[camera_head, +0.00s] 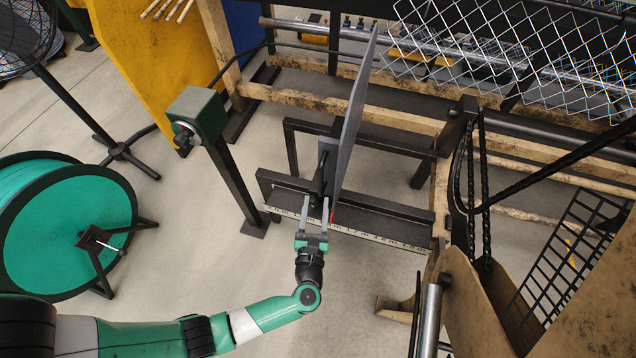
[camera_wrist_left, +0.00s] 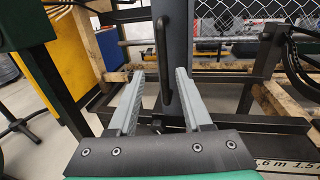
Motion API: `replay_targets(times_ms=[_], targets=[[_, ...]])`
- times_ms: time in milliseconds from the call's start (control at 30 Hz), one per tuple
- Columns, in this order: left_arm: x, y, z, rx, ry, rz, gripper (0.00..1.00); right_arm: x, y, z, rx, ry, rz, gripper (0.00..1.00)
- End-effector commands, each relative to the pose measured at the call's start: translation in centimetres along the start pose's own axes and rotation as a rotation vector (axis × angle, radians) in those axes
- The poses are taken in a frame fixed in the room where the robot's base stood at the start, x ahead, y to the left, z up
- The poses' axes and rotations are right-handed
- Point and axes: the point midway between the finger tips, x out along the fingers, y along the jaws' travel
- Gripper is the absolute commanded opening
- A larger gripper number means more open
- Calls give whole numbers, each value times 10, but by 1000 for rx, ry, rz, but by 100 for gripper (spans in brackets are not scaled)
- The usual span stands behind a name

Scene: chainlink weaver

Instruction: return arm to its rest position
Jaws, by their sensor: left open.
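My left arm (camera_head: 262,314) reaches in from the lower left of the head view. Its gripper (camera_head: 315,202) is open, with its two grey fingers pointing at a tall grey panel (camera_head: 352,120). The panel stands upright on a low black frame and has a black bar handle (camera_head: 319,176). In the left wrist view the open fingers (camera_wrist_left: 161,74) stand on either side of the handle (camera_wrist_left: 161,45), with gaps showing. The handle is not gripped. My right gripper is not in view.
A ruler strip (camera_head: 350,231) runs along the low black frame. A green box on a post (camera_head: 198,112) and a green wire reel (camera_head: 62,225) stand to the left. The wooden weaving machine (camera_head: 478,310) is to the right, with chainlink mesh (camera_head: 510,50) behind. Open floor lies around my arm.

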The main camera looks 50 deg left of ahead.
Motion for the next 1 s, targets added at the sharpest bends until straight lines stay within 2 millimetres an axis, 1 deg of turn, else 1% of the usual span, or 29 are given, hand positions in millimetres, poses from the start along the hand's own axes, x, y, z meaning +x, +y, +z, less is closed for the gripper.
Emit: replay_targets(times_ms=[33, 100, 200, 733, 800, 867, 967, 1000], targets=[[-9, -1, 1, 1, 1, -5, 50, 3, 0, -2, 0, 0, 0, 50], [-17, -1, 1, 0, 1, -3, 50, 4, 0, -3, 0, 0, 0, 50], [-23, 0, 0, -1, 0, 0, 50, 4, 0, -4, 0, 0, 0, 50], [-24, 0, 0, -1, 0, 1, 50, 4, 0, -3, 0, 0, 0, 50], [-23, 1, 2, -1, 0, 4, 50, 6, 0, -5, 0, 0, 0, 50], [-19, 2, 13, -8, -3, 15, 50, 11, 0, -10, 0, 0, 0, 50], [-4, -5, 49, -56, -27, 43, 50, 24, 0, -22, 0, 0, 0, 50], [4, -10, 70, -90, -43, 56, 50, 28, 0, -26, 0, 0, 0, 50]])
